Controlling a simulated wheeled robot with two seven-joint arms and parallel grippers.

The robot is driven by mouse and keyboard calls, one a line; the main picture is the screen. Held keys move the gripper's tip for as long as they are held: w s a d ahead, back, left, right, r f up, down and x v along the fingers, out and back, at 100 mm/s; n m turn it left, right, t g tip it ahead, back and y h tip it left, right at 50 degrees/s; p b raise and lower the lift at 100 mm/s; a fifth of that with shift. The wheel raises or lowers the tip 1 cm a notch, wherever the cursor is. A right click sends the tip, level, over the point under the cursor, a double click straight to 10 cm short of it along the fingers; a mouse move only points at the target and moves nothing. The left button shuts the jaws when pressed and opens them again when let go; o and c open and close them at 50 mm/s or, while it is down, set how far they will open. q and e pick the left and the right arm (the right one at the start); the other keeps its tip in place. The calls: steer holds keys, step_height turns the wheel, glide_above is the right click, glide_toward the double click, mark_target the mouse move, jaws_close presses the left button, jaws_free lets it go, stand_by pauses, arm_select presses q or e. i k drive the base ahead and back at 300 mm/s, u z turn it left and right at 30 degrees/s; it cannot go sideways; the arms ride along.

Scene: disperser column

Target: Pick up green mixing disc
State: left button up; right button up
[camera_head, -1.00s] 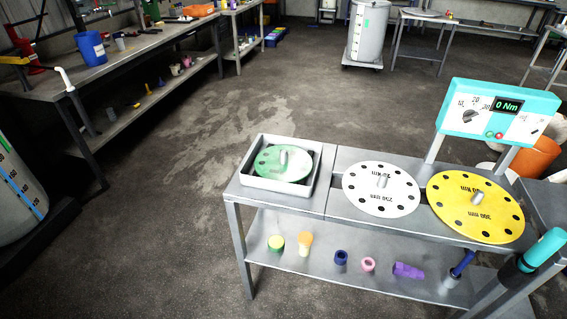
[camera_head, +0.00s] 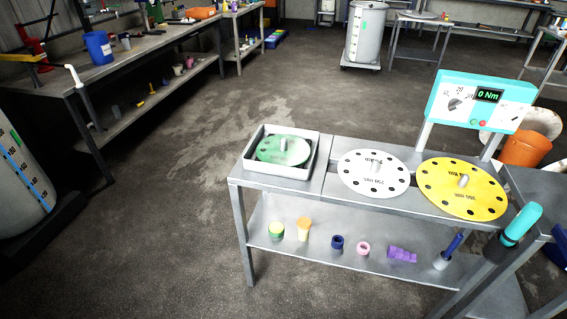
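The green mixing disc (camera_head: 284,150) lies in a shallow white-grey tray (camera_head: 249,163) at the left end of a metal bench. It has a pale patch on its surface and a short grey hub standing up at its middle. Neither of my grippers shows in the head view.
A white disc (camera_head: 373,174) and a yellow disc (camera_head: 461,188) lie on the bench to the right. A turquoise torque box (camera_head: 480,101) stands behind them. The lower shelf (camera_head: 320,262) holds several small parts. Open floor (camera_head: 165,235) lies left of the bench.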

mark_target(287, 150)
steer(key=u, duration=0.55)
steer(key=i, duration=0.95)
